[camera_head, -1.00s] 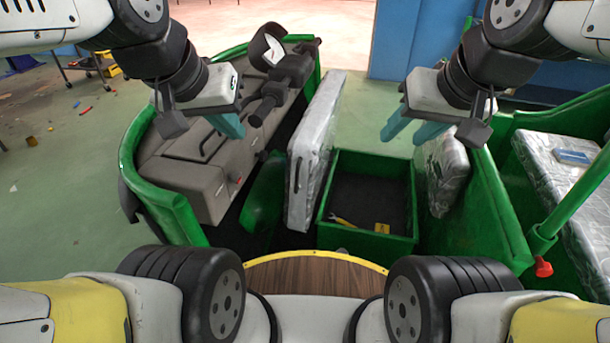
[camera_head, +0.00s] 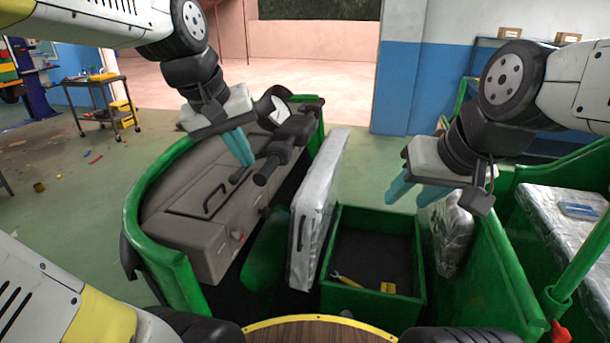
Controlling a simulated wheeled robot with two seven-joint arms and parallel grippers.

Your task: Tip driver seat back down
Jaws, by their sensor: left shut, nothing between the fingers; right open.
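The driver seat (camera_head: 319,200) is a plastic-wrapped slab. It stands tipped up on edge at the left side of an open green box (camera_head: 374,302), with a dark handle on its left face. The box holds a yellow wrench-like tool and a small yellow item. My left gripper (camera_head: 243,160) is shut and empty, over the grey dashboard near the handlebar, to the left of the seat. My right gripper (camera_head: 408,195) is open and empty, above the right rear of the box, near a wrapped backrest (camera_head: 448,232). Neither gripper appears to touch the seat.
The handlebar (camera_head: 290,135) and a round gauge stand left of the seat. The grey dashboard (camera_head: 195,205) lies behind a curved green front wall. A green post (camera_head: 580,250) and a wrapped passenger seat (camera_head: 560,185) are at the right. A cart (camera_head: 98,95) stands far left.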

